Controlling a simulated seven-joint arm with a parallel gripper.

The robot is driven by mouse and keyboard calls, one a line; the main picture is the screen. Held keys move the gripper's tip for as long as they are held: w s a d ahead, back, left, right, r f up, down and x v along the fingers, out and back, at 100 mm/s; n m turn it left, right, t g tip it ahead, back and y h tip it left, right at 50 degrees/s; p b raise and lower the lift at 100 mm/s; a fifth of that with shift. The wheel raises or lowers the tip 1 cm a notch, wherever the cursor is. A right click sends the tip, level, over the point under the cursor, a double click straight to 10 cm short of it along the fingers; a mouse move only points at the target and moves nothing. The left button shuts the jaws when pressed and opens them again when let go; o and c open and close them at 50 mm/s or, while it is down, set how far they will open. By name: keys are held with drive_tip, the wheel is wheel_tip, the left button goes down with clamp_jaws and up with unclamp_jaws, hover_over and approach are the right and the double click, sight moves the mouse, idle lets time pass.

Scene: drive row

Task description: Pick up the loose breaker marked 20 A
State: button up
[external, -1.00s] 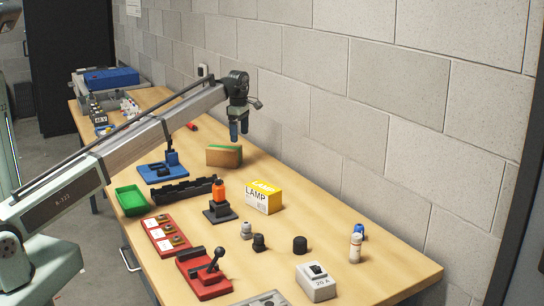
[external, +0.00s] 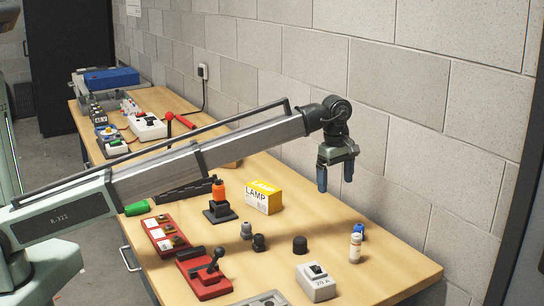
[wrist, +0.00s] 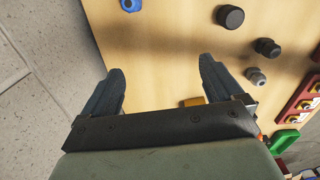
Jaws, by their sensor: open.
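The loose breaker marked 20 A (external: 316,282) is a light grey block with a black switch on top. It sits upright on the table near the front right in the external view, and it does not show in the wrist view. My gripper (external: 335,188) is open and empty, raised above the table near the wall, behind the breaker. In the wrist view my gripper (wrist: 160,88) shows two blue fingers spread apart with bare table between them.
A yellow lamp box (external: 264,197) stands farther back. Table around the breaker is mostly clear.

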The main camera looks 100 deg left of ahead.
drive_tip(key=w+d+m, duration=0.1)
drive_tip(key=w+d, duration=0.1)
drive_tip(key=d, duration=0.9)
drive_tip(key=w+d+m, duration=0.2)
drive_tip(key=w+d, duration=0.1)
drive_tip(key=d, duration=0.7)
approach(316, 265)
wheel_tip(316, 265, down, 12)
drive_tip(key=shift+w, duration=0.15)
drive_tip(key=shift+c, duration=0.3)
drive_tip(key=c, duration=1.3)
drive_tip(key=shift+r, duration=0.15)
